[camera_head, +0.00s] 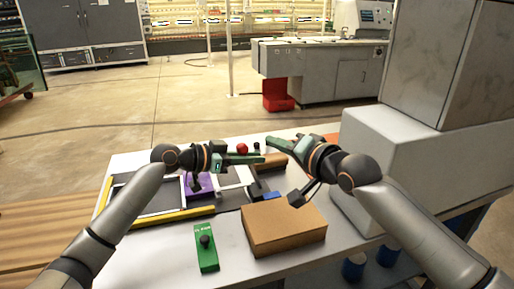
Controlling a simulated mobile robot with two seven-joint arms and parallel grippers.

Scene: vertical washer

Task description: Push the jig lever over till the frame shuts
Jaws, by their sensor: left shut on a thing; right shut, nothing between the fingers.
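The jig lever shows as a red knob (242,148) right above the fingers of my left gripper (250,159). My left gripper is shut, it seems on the lever just below the knob; the fingers hide the shaft. The jig on the table has a purple part (207,181) with a dark piece on it and a pale frame (235,178) beside it, partly hidden under my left gripper. I cannot tell how far the frame is closed. My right gripper (278,144) is shut and empty, to the right of the knob and slightly higher in the picture.
A cardboard-brown box (283,229) and a green control box (206,248) with a black knob stand at the front of the table. A yellow-edged frame (172,216) lies at the left. A large grey machine (375,150) bounds the right side.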

